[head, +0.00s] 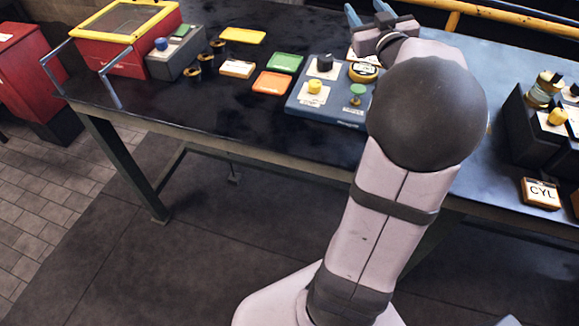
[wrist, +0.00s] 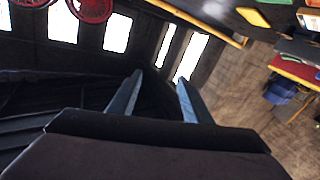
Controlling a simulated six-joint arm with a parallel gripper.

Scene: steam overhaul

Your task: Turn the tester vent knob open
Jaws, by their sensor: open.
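The tester appears to be a blue-grey panel (head: 302,110) on the bench. It carries a yellow knob (head: 315,87), a black knob (head: 325,62), a green knob (head: 357,90) and a round brass-rimmed gauge (head: 363,72). The labels are too small to read, so I cannot tell which knob is the vent. My arm hides the panel's right end. My gripper (head: 368,12) is behind and above the panel, apart from it. In the wrist view my gripper (wrist: 157,88) is open and empty, its two blue-grey fingers facing dark space and bright windows.
Orange (head: 272,83) and green (head: 285,63) trays lie left of the panel. Further left are a grey box with a blue knob (head: 174,55) and a red-and-yellow case (head: 125,35). A dark unit (head: 545,125) and a CYL block (head: 541,192) stand right. A yellow rail (head: 500,14) runs behind.

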